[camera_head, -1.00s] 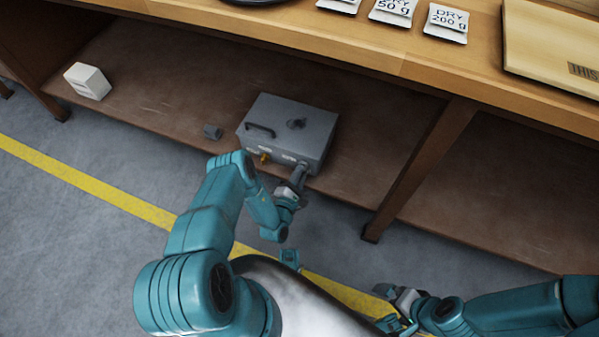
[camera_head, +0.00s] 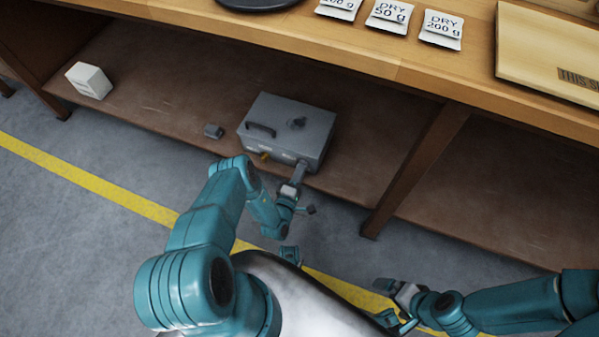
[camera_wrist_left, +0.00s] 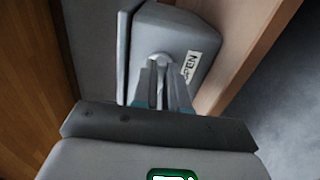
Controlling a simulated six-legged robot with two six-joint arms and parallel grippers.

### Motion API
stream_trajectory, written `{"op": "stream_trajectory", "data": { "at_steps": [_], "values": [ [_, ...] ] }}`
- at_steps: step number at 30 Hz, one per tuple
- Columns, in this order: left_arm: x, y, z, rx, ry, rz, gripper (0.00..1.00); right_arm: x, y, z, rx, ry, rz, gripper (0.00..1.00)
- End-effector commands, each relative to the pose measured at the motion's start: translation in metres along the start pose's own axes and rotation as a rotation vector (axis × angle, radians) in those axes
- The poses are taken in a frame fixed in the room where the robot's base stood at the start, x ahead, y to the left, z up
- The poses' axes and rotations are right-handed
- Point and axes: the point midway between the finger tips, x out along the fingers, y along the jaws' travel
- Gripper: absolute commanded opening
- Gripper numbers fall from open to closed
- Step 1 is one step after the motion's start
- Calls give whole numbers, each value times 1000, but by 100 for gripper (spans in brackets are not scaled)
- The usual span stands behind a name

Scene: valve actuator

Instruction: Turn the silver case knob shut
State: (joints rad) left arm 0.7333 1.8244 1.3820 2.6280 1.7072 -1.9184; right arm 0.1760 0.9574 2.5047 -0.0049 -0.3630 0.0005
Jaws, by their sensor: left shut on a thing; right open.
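The silver-grey case (camera_head: 292,130) sits on the lower wooden shelf, with a dark handle and a dark knob-like part on its top. A small brass fitting (camera_head: 264,155) and pale labels show on its front face. My left gripper (camera_head: 300,170) reaches the front face at its right end. In the left wrist view the case (camera_wrist_left: 185,35) fills the upper middle, and my left gripper (camera_wrist_left: 158,88) is shut on a round grey knob (camera_wrist_left: 160,62) beside a white label. The fingers hide part of the knob. My right gripper (camera_head: 392,288) is open and empty at lower right, away from the case.
A wooden upright (camera_head: 415,170) stands right of the case.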

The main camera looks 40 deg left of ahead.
Motion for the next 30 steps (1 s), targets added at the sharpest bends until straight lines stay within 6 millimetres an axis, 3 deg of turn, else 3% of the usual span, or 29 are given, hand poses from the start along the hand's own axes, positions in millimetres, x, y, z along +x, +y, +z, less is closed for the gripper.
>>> {"op": "stream_trajectory", "data": {
  "at_steps": [15,16,18,30],
  "values": [
    [2,2,1,20,-6,6,0,0,0,0,0,0,0,100],
    [2,2,1,20,-6,6,19,0,0,0,0,0,0,100],
    [2,2,1,20,-5,5,38,0,0,0,0,0,0,100],
    [1,0,-1,18,-2,1,38,0,0,0,0,0,0,100]
  ]
}}
